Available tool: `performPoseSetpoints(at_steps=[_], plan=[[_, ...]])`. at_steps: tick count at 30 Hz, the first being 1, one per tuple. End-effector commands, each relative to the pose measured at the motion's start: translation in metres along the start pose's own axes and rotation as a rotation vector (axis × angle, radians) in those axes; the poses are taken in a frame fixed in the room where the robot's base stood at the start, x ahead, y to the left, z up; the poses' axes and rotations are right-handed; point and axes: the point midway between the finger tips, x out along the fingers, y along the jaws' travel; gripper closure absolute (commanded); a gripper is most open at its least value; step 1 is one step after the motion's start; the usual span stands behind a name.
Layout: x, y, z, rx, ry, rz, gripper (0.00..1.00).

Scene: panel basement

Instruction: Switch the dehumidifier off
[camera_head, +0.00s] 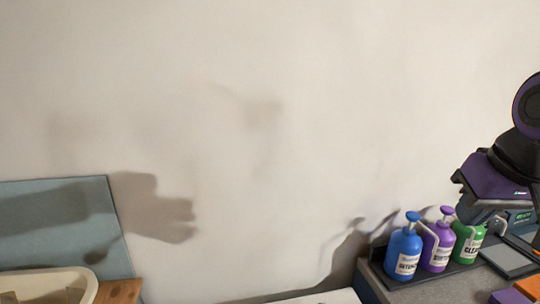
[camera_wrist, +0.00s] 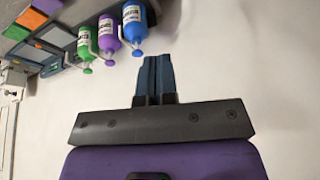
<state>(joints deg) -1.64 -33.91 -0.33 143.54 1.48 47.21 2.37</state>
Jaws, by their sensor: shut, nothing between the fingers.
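I cannot pick out the dehumidifier or its switch in either view. My gripper (camera_wrist: 153,62) shows in the wrist view with its two dark blue-grey fingers together and nothing between them. The fingertips point toward a pale wall, to one side of the bottles. In the head view my purple wrist and arm come in at the right edge, above the bench, and cover part of what stands behind them. A teal box with a small label (camera_head: 521,217) is partly hidden there, and I cannot tell what it is.
Blue (camera_head: 404,249), purple (camera_head: 437,242) and green (camera_head: 468,241) pump bottles stand in a row on the grey bench (camera_head: 440,288). A blue-grey panel (camera_head: 66,220) and a pale basket (camera_head: 50,284) are at lower left. The wall's middle is bare.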

Motion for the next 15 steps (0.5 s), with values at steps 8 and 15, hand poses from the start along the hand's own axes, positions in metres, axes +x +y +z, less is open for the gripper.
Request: performPoseSetpoints(at_steps=[8, 15], plan=[[-0.032, 0.007, 0.031, -0.032, 0.052, 0.023, 1.0], [-0.036, 0.008, 0.037, -0.037, 0.058, 0.029, 1.0]])
